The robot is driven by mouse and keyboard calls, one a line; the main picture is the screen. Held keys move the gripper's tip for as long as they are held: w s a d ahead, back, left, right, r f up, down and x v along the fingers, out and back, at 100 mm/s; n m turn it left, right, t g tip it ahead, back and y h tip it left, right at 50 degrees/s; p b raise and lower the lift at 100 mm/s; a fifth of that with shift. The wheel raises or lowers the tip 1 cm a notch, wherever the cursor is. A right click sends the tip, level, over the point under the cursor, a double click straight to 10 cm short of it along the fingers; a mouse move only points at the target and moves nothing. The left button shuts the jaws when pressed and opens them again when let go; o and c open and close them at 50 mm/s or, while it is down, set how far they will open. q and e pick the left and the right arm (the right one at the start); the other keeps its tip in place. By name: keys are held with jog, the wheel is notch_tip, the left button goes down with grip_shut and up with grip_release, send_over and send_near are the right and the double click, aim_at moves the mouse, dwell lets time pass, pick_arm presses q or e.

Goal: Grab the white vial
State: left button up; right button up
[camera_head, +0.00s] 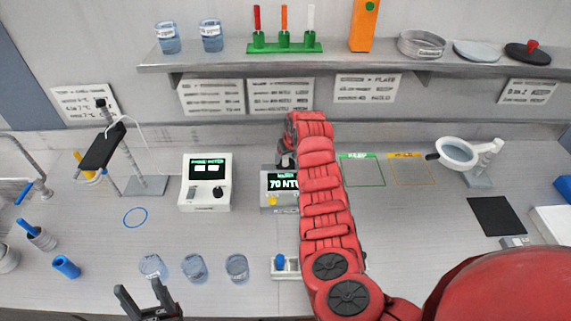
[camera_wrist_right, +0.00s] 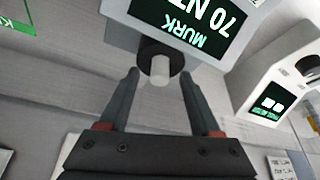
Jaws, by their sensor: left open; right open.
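My right gripper (camera_wrist_right: 160,80) is open, with one finger on each side of the vial and a gap on both sides. In the head view my right arm (camera_head: 322,175) reaches over the meter (camera_head: 270,183) and hides the vial and most of the right gripper. My left gripper (camera_head: 139,288) is open and empty at the front left, near a glass beaker (camera_head: 152,266).
A white photometer (camera_head: 206,182) stands left of the meter. Two more beakers (camera_head: 194,267) and a small tray with a blue item (camera_head: 279,263) are in front. A ring stand (camera_head: 145,185) is at left. The shelf (camera_head: 300,61) holds a green rack (camera_head: 284,47) with red, orange and white sticks.

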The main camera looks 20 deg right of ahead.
jog(key=shift+c, duration=0.2)
grip_shut()
dwell(1.1)
